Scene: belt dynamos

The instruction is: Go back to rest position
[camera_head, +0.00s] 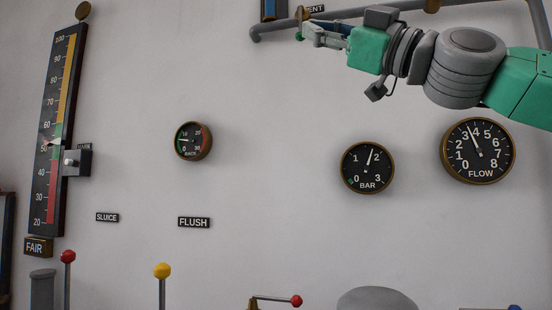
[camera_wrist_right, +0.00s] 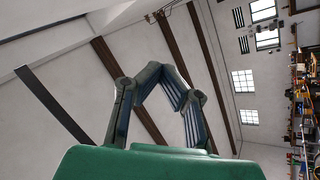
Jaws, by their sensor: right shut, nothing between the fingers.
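My right gripper (camera_head: 302,24) is at the top of the head view, its green arm coming in from the right edge. It points left, close to a grey pipe (camera_head: 262,34) on the wall; I cannot tell whether they touch. In the right wrist view my right gripper (camera_wrist_right: 158,72) has its dark fingers brought together with nothing between them. Behind it are a pale ceiling and brown beams (camera_wrist_right: 130,85). My left gripper is in neither view.
The pale wall carries a BAR gauge (camera_head: 367,167), a FLOW gauge (camera_head: 478,151), a small RACK gauge (camera_head: 193,141) and a tall scale (camera_head: 60,130). Below are a red-knobbed lever (camera_head: 68,257), a yellow-knobbed lever (camera_head: 162,271) and a red-tipped handle (camera_head: 296,301).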

